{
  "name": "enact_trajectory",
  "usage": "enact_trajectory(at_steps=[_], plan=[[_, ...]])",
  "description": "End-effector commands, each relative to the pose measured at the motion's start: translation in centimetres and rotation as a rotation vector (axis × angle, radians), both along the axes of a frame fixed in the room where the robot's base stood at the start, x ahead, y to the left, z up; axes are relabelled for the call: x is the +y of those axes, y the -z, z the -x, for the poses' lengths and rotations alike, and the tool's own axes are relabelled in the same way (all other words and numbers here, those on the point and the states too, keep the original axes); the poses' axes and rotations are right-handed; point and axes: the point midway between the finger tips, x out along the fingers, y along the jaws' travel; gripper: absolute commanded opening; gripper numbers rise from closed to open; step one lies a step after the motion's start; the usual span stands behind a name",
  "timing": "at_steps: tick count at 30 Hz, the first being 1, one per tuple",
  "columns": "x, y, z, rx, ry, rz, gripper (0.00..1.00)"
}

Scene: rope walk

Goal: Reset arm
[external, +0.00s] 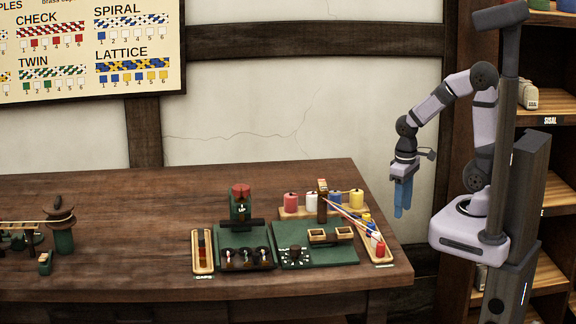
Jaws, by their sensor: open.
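My gripper (403,197) hangs at the end of my folded arm, pointing down with blue fingers. It is in the air near the right end of the wooden table (120,200), apart from everything on it. The fingers overlap in this view, so the gap between them is hard to see. Nothing shows held in them.
A green board (315,255) with small wooden boxes stands near the table's right end. Behind it is a rack of coloured spools (291,201). A tray of coloured pieces (376,250) lies at the right. A shelf (545,122) stands behind my arm.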

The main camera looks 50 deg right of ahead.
Motion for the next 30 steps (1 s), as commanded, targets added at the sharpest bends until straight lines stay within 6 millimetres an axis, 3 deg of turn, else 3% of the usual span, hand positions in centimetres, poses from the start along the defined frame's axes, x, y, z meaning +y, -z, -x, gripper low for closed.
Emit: enact_trajectory(at_steps=[1, 5, 6, 14, 21, 25, 30], plan=[[-1.0, 1.3, 0.9, -0.001, 0.034, -0.004, 0.43], [-2.8, 3.1, 2.9, -0.009, 0.101, -0.012, 0.43], [-2.5, 1.0, 2.5, -0.012, 0.088, -0.011, 0.43], [-2.4, -3.5, 2.5, -0.008, 0.084, -0.011, 0.43], [-2.4, -8.8, 2.4, -0.008, 0.082, -0.011, 0.43], [-2.4, -10.7, 2.4, -0.008, 0.081, -0.011, 0.43], [-2.4, -11.7, 2.4, -0.008, 0.081, -0.011, 0.43]])
